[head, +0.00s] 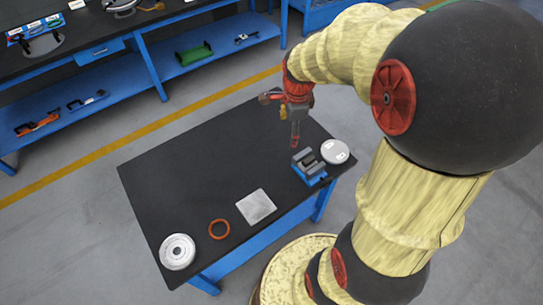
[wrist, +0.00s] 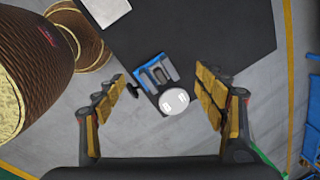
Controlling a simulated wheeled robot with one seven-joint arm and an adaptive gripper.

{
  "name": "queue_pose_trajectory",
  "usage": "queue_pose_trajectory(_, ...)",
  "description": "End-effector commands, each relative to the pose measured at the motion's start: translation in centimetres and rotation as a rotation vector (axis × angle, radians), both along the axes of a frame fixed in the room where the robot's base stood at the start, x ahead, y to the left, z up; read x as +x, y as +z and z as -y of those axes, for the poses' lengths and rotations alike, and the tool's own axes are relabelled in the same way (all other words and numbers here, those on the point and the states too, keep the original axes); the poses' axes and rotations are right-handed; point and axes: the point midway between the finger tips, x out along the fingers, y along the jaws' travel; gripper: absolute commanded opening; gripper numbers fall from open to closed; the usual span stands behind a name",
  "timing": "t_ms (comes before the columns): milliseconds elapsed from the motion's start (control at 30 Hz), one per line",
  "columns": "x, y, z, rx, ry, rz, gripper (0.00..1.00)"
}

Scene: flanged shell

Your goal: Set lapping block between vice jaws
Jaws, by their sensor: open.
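The small blue vice (head: 310,174) with grey jaws stands near the right corner of the black table. It also shows in the wrist view (wrist: 151,76), where a gap shows between its jaws and I see no block in it. A flat pale grey square plate (head: 256,207) lies left of the vice, its edge also in the wrist view (wrist: 107,10); I cannot tell whether it is the lapping block. My gripper (head: 294,144) is above the table near the vice, pointing down. In the wrist view its fingers (wrist: 160,80) are spread wide with nothing between them.
A white round disc (head: 335,151) lies close beside the vice. An orange ring (head: 219,229) and a pale flanged round part (head: 177,252) lie along the near edge of the table (head: 190,180). The table's far left half is clear. A blue workbench (head: 150,70) stands behind.

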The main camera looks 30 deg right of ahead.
Motion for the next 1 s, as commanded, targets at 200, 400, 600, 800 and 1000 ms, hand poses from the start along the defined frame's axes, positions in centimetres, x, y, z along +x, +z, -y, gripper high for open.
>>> queue_pose_trajectory(200,-3.4,6.9,-6.7,-0.148,0.637,0.068,0.71)
queue_pose_trajectory(400,-8.0,11.1,-11.8,-0.323,1.211,0.117,0.71)
queue_pose_trajectory(600,-12.2,13.2,-14.9,-0.5,1.666,0.146,0.71)
queue_pose_trajectory(800,-14.2,13.7,-16.1,-0.59,1.873,0.151,0.71)
queue_pose_trajectory(1000,-14.3,13.7,-16.1,-0.598,1.895,0.149,0.71)
